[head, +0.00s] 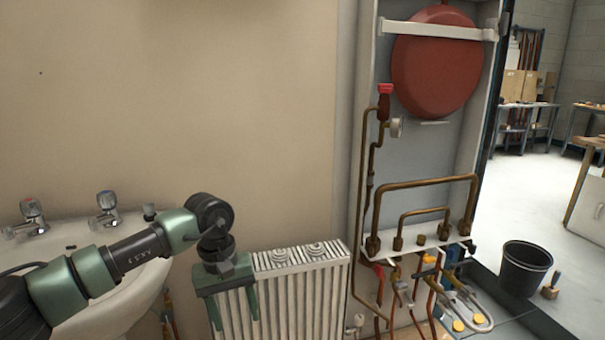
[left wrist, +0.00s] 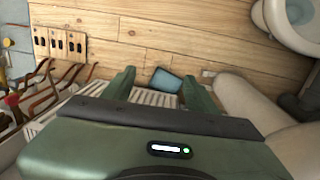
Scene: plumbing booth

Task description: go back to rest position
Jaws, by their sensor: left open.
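My left gripper (head: 236,310) hangs at the left end of the white radiator (head: 300,295) in the head view, its fingers pointing down. It is open, with nothing held between its fingers. In the left wrist view its two green fingers (left wrist: 160,85) stand apart, with the wooden floor and part of the white radiator (left wrist: 150,98) beyond. I cannot tell whether the gripper touches the radiator. My right gripper is not in view.
A white washbasin (head: 130,285) with two taps is at the left, under my arm. Copper pipes (head: 425,183) and a red tank (head: 437,62) are right of the radiator. A black bucket (head: 525,268) stands farther right. A dark flat object (left wrist: 166,80) lies on the floor.

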